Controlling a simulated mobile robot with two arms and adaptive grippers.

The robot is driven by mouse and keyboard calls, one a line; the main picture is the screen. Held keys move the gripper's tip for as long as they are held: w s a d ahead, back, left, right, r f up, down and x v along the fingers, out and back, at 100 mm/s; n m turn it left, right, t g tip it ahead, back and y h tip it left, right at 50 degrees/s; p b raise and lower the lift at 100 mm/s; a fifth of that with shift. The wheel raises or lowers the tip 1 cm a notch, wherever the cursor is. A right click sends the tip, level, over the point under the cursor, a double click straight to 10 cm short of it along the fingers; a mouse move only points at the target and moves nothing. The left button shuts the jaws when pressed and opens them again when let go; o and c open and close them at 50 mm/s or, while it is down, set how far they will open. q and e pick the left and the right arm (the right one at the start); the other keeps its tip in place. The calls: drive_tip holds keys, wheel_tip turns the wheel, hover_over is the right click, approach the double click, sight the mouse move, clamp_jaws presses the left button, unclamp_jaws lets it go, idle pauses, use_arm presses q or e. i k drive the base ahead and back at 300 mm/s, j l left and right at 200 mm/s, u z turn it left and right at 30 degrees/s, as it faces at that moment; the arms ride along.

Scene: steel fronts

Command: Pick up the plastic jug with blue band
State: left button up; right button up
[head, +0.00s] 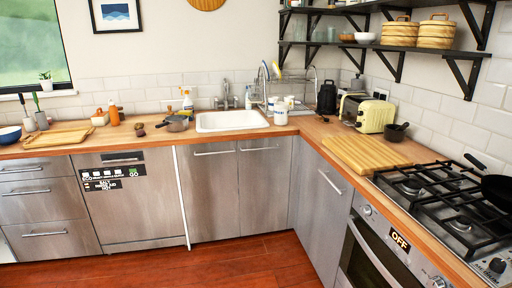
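Several small white containers stand on the wooden counter just right of the sink. The nearest, a white jug-like container (281,117), is upright by the sink's right front corner and seems to have a bluish band near its top. Another white one (289,102) is right behind it and also shows some blue. They are too small for me to tell for sure which is the plastic jug with blue band. Neither of my grippers is in view.
The white sink (232,121) is left of the containers. A black kettle-like item (326,97), a cream toaster (375,115) and a ribbed wooden board (365,152) are to the right. The red wooden floor (240,262) before the cabinets is clear.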

sight(281, 109)
drive_tip(key=i+j, duration=0.1)
drive_tip(key=i, duration=0.9)
drive_tip(key=i+z, duration=0.1)
drive_tip(key=i, duration=0.9)
drive_tip(key=j, duration=0.1)
